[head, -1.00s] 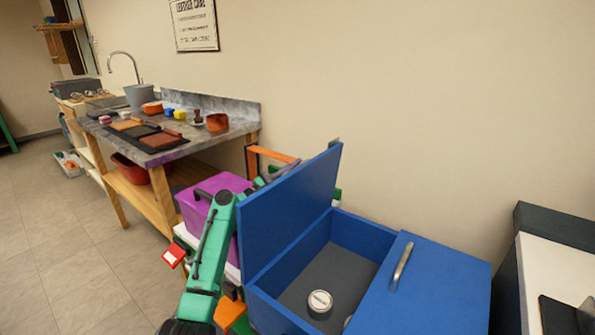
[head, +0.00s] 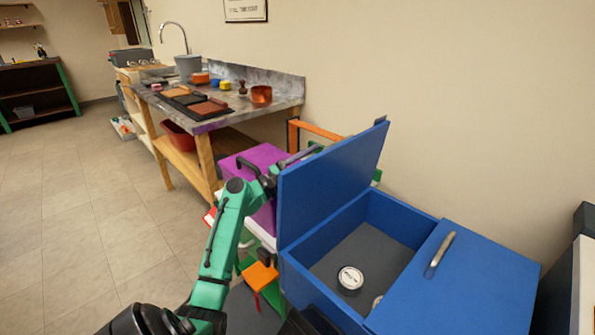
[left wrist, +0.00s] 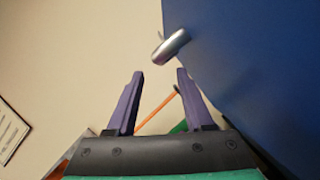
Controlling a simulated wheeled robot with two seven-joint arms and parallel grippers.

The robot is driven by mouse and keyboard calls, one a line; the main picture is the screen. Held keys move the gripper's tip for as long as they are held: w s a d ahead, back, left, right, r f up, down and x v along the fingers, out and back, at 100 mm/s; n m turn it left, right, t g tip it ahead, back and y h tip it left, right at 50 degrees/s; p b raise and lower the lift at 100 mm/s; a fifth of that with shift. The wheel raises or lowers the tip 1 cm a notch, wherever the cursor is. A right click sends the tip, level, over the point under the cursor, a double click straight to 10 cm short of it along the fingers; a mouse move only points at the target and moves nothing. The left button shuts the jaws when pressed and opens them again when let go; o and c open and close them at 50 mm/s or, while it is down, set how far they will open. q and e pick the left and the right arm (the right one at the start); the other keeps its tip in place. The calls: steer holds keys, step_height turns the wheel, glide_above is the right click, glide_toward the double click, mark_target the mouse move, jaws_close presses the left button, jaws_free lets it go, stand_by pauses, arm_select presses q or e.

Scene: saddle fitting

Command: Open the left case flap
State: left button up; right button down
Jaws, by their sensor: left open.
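The blue case (head: 315,290) has its left flap (head: 330,185) raised and standing steeply open, leaving that compartment uncovered. In the left wrist view the flap (left wrist: 260,80) fills the right side, with its silver handle (left wrist: 170,46) just beyond my fingertips. My left gripper (left wrist: 158,75) is open, its purple fingers apart with nothing between them. My right gripper is not in view.
The right flap (head: 470,285) is closed and has a silver handle (head: 440,252). A round white-topped tin (head: 350,278) sits in the open compartment. A purple box (head: 262,160) stands behind my left arm. A workbench (head: 225,120) is further back; floor at left is clear.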

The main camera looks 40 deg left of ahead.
arm_select(q)
steer(key=v, duration=0.6)
steer(key=shift+s+b, duration=0.25)
steer(key=shift+b, duration=0.05)
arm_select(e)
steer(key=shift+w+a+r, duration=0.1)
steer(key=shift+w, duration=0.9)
arm_select(q)
steer(key=shift+f, duration=0.1)
